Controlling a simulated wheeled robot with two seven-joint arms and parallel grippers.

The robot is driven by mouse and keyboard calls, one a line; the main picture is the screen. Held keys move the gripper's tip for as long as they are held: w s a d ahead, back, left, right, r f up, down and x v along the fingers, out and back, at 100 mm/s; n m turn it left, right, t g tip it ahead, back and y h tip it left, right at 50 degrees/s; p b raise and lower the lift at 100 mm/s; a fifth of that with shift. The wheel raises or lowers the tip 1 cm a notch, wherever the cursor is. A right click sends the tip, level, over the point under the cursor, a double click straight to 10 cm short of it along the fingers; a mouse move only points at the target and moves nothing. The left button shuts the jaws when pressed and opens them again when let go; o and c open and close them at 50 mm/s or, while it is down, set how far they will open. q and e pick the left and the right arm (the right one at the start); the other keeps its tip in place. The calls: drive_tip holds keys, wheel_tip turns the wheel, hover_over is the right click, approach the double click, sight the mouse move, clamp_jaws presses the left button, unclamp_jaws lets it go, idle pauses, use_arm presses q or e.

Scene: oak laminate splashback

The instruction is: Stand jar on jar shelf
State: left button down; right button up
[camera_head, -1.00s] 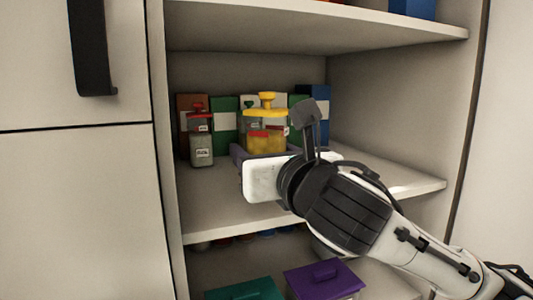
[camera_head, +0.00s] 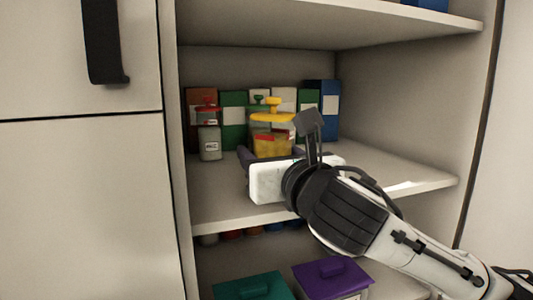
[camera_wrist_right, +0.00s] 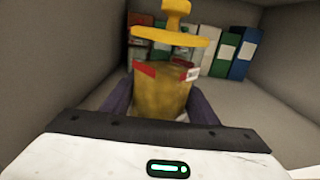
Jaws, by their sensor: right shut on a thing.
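A glass jar with yellow contents, a red and white label and a yellow knobbed lid (camera_head: 271,143) is over the middle shelf (camera_head: 225,195) of the cupboard. My right gripper (camera_wrist_right: 160,105) is shut on this jar, with a purple finger on each side of it. The jar (camera_wrist_right: 160,92) is upright in the right wrist view. The white gripper body hides its base in the head view, so I cannot tell whether it touches the shelf. My left gripper is not in view.
A small jar with a red lid (camera_head: 209,142) stands to the left on the same shelf. Red, green, white and blue boxes (camera_head: 233,120) line the back. Teal (camera_head: 253,287) and purple (camera_head: 332,277) lidded boxes are below. The shelf's right side (camera_head: 390,172) is clear.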

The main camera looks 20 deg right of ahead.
drive_tip(key=shift+f, duration=0.55)
drive_tip(key=o, duration=1.3)
drive_tip(key=shift+o, duration=0.2)
drive_tip(key=shift+f, duration=0.1)
